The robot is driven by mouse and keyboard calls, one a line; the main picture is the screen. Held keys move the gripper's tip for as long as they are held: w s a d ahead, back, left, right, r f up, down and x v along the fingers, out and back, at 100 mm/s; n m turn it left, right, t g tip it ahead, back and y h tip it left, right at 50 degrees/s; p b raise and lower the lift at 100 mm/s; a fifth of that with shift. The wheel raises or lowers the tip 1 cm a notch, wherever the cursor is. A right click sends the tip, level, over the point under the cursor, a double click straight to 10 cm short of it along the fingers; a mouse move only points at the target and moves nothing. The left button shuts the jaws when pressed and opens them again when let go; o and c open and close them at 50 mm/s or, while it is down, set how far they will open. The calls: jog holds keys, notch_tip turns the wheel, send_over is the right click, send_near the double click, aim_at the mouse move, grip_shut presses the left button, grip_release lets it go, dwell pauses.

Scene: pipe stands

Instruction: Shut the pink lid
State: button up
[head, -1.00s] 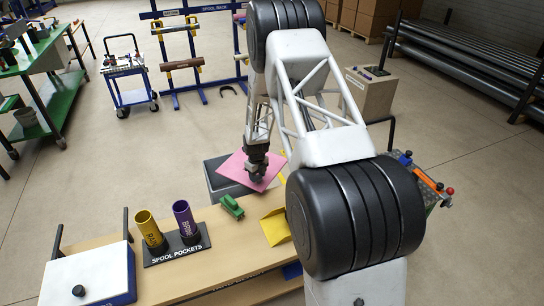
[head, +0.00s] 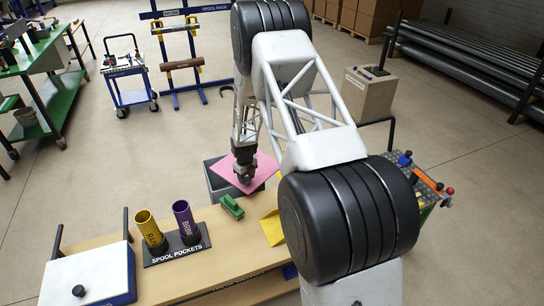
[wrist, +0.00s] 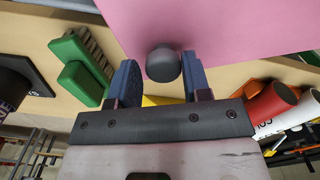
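The pink lid (head: 264,170) is a flat square plate above the dark grey bin (head: 207,178) at the bench's far edge. It is turned askew to the bin, and part of the bin shows uncovered at the left. My gripper (head: 245,178) is over the lid. The gap between lid and bin rim is hard to judge.
A green block (head: 231,207) and a yellow piece (head: 273,228) are on the bench near the bin. Yellow (head: 150,231) and purple (head: 186,220) tubes stand in the spool pockets. A white-topped box (head: 92,273) is at the front left.

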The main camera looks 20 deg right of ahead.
jog(key=shift+a, duration=0.7)
jog(key=shift+w+a, duration=0.1)
jog(key=shift+w, duration=0.05)
jog(key=w+a, duration=0.1)
jog(key=a, duration=0.1)
jog(key=w+a, duration=0.1)
jog(key=a, duration=0.2)
jog(key=w+a, duration=0.2)
jog(key=a, duration=0.1)
jog(key=shift+w+a, duration=0.1)
jog(key=shift+a, duration=0.1)
dwell(1.1)
jog(key=shift+w+a, duration=0.15)
dwell(0.3)
jog(key=shift+w+a, duration=0.65)
jog(key=shift+a, duration=0.1)
jog(key=o, duration=0.4)
